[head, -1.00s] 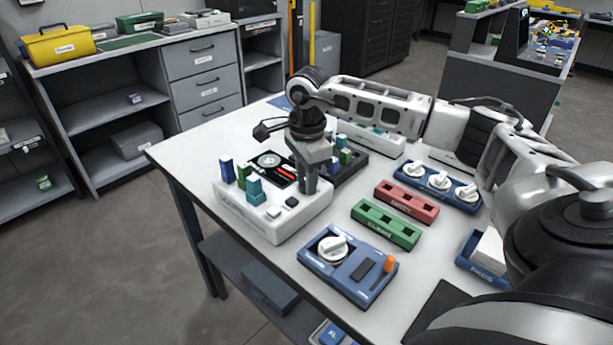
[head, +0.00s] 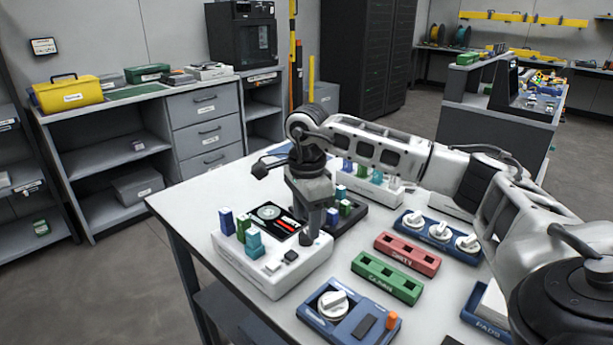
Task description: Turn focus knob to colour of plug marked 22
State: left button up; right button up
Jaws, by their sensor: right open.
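A white splicer-like unit (head: 262,275) stands on the table, with blue (head: 227,222), green (head: 243,229) and teal (head: 254,244) upright plugs at its left side and a dark screen panel (head: 268,214) on top. My right gripper (head: 314,236) points down at the unit's right edge; it is open with nothing seen in it, and whether it touches the unit is unclear. A blue box (head: 368,327) in front carries one white knob (head: 333,304). Another blue box carries three white knobs (head: 440,231). No number 22 is readable, and the focus knob cannot be told by label. My left gripper is out of view.
Red (head: 407,254) and green (head: 386,276) slotted blocks lie right of the unit. A dark holder (head: 345,218) with plugs and a pale holder behind stand near my right gripper. A blue pads tray (head: 487,318) is at lower right. The table's left part (head: 195,200) is clear.

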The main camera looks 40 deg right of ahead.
aim_at(306, 235)
notch_tip(306, 235, up, 13)
jog(key=shift+s+f+p, duration=0.15)
jog(key=shift+p, duration=0.2)
dwell(0.3)
